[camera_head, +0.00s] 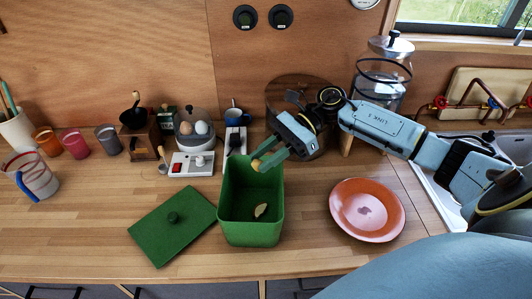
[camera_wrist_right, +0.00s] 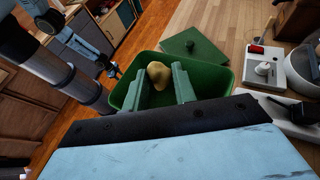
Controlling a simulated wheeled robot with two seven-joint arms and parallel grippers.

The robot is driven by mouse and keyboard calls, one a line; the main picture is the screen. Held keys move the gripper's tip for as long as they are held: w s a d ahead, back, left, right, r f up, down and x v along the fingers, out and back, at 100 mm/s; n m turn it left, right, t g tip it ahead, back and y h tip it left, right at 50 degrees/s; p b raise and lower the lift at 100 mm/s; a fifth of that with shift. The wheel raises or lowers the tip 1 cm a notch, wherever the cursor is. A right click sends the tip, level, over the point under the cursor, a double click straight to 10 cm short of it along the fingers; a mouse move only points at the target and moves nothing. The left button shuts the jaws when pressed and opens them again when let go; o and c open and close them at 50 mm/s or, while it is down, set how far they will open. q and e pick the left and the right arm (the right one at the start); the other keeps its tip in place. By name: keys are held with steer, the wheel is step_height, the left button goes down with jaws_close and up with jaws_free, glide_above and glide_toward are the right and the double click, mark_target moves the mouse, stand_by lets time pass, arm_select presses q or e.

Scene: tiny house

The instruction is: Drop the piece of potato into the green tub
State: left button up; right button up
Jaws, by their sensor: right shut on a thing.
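The green tub (camera_head: 251,230) stands open on the wooden counter, a small pale yellow piece (camera_head: 261,210) inside it. My right gripper (camera_head: 262,162) is shut on a yellowish piece of potato (camera_head: 257,165), held above the tub near its back rim. In the right wrist view the potato piece (camera_wrist_right: 159,75) sits between the fingertips, with the tub (camera_wrist_right: 217,82) around and below. Light blue and black parts at the upper left of that view appear to be my left arm, with its gripper (camera_wrist_right: 112,70) too small to read.
A green lid (camera_head: 165,240) lies left of the tub. An egg cooker (camera_head: 195,130), cups and a glass jar (camera_head: 385,75) stand along the back. The front left counter is clear.

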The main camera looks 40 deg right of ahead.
steer(key=o, duration=0.9)
arm_select(q)
steer(key=shift+s, duration=0.25)
arm_select(e)
steer(key=shift+o, duration=0.5)
arm_select(q)
step_height(320, 180, down, 4)
steer(key=b, duration=0.3)
steer(key=shift+a+r+b, duration=0.1)
steer(key=shift+r+b, duration=0.05)
steer(key=shift+b, duration=0.2)
arm_select(e)
steer(key=v, duration=1.3)
steer(key=shift+d+r, duration=0.2)
